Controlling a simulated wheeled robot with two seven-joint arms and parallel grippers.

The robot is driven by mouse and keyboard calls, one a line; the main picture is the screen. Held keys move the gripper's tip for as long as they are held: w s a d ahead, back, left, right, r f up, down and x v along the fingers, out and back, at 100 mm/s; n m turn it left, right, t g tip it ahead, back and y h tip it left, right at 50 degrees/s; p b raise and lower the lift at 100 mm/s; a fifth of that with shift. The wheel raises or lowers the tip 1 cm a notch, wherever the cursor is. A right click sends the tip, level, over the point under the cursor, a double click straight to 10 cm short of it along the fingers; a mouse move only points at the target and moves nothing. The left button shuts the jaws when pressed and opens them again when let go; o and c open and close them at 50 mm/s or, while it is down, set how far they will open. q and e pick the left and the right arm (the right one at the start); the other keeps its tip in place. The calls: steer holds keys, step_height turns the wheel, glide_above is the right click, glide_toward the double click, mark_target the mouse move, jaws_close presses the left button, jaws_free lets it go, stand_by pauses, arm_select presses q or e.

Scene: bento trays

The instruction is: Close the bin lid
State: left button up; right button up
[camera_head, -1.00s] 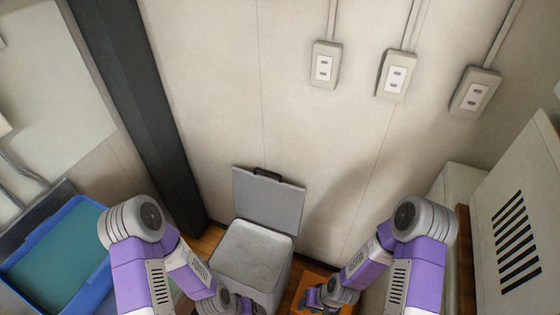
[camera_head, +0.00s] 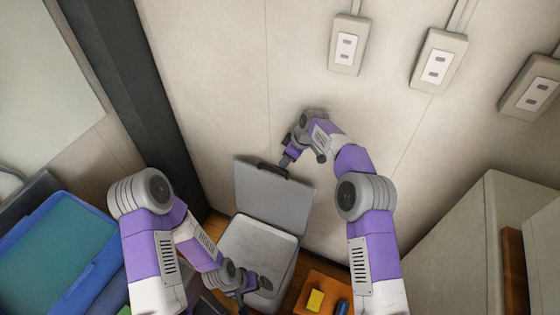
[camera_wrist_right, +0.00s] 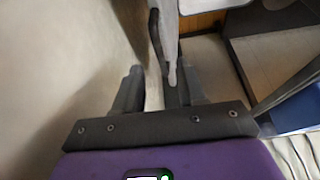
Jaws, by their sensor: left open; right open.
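The bin (camera_head: 255,238) is pale grey and stands on the floor against the wall. Its grey lid (camera_head: 272,195) is open and stands up at the back, with a dark handle (camera_head: 264,167) on the top edge. My right gripper (camera_head: 286,161) is open at the top edge of the lid, just right of the handle. In the right wrist view the lid (camera_wrist_right: 170,35) shows edge-on in front of the open fingers; I cannot tell whether it is between them. My left gripper (camera_head: 252,287) is low over the near side of the bin; its fingers are hard to make out.
A blue tray (camera_head: 95,275) is at the lower left. An orange tray (camera_head: 322,281) with a yellow block (camera_head: 315,299) and a blue item is right of the bin. A dark post (camera_head: 130,95) stands left; a pale cabinet (camera_head: 455,245) stands right.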

steer(key=shift+w+a+r, duration=0.15)
steer(key=shift+w+r, duration=0.1)
steer(key=shift+a+f, duration=0.15)
steer(key=shift+f, duration=0.1)
steer(key=x, duration=0.6)
steer(key=shift+w+a+f, duration=0.1)
steer(key=shift+a+f, duration=0.05)
steer(key=shift+f, duration=0.1)
steer(key=shift+c, duration=0.3)
jaws_close()
